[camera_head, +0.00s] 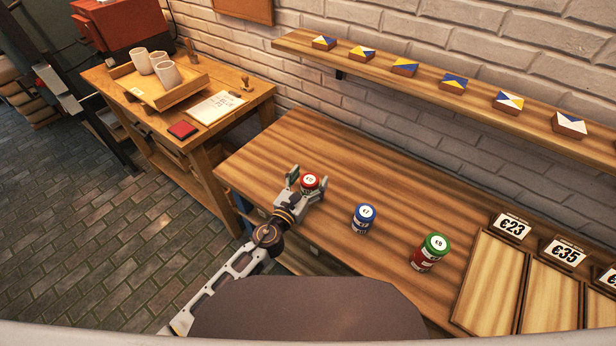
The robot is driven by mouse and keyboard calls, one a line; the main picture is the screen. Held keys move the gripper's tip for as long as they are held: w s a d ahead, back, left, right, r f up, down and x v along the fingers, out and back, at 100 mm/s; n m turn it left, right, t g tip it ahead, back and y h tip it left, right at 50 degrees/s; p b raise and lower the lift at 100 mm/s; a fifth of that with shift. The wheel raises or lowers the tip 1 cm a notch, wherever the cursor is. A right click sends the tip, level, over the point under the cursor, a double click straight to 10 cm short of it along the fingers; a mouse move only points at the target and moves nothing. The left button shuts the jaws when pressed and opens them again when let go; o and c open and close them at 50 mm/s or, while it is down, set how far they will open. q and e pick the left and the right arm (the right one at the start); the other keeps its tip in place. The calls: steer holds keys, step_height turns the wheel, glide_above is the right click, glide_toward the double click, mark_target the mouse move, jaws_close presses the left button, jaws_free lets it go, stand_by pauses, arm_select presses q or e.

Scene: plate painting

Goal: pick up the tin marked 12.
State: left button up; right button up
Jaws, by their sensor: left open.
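Three tins stand upright on the wooden table (330,160). The red-lidded tin (310,182) is at the left, the blue-lidded tin (363,218) in the middle, and the green-lidded tin with a red body (429,254) at the right. Each lid has a white disc with a number too small to read surely, so I cannot tell which is 12. My left gripper (303,184) is open, with its fingers at either side of the red-lidded tin, whose body is largely hidden. I cannot tell whether the fingers touch it. My right gripper is not in view.
Wooden trays (490,282) with price cards (510,226) lie at the table's right. A wall shelf (440,98) with several painted tiles runs behind. A side table (262,90) at left holds cups and a notebook. The table behind the tins is clear.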

mark_target(309, 180)
arm_select(q)
steer(key=shift+s+r, duration=0.15)
steer(key=shift+s, duration=0.05)
steer(key=shift+w, duration=0.1)
steer(key=c, duration=0.9)
steer(key=shift+c, duration=1.4)
steer(key=shift+r, duration=0.2)
steer(key=shift+r+p, duration=0.45)
steer(key=shift+p, duration=0.05)
steer(key=shift+r, duration=0.25)
step_height(309, 180, up, 4)
steer(key=p, duration=0.3)
steer(key=shift+r+p, duration=0.65)
steer(key=shift+r, duration=0.2)
steer(key=shift+r+p, duration=0.35)
steer(key=shift+r, duration=0.85)
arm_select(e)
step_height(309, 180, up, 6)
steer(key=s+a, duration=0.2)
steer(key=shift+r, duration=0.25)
